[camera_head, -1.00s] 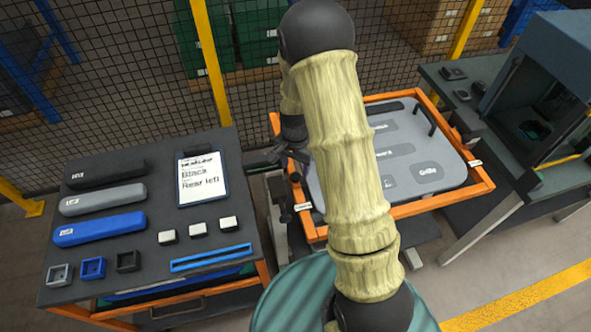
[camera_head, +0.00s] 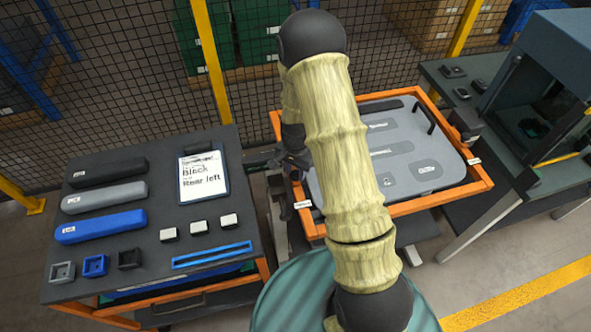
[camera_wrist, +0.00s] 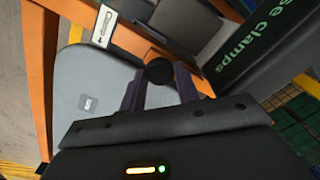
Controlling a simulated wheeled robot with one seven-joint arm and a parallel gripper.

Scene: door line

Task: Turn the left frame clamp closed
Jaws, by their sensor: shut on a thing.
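The left frame clamp shows in the wrist view as a round black knob (camera_wrist: 158,71) beside the orange frame (camera_wrist: 140,47). My gripper (camera_wrist: 158,84) has one finger on each side of the knob and is shut on it. In the head view my gripper (camera_head: 295,168) is at the left side of the orange frame (camera_head: 402,208), partly hidden behind my arm. The clamp's exact turn angle cannot be told. A grey door panel (camera_head: 440,152) lies inside the frame, its left part covered by my arm.
A dark table (camera_head: 150,255) on the left bears handles, small blocks and a clipboard (camera_head: 203,175). A dark sign with green lettering (camera_wrist: 275,40) is close to the gripper. A machine cabinet (camera_head: 560,60) stands at the right. A mesh fence (camera_head: 130,60) runs behind.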

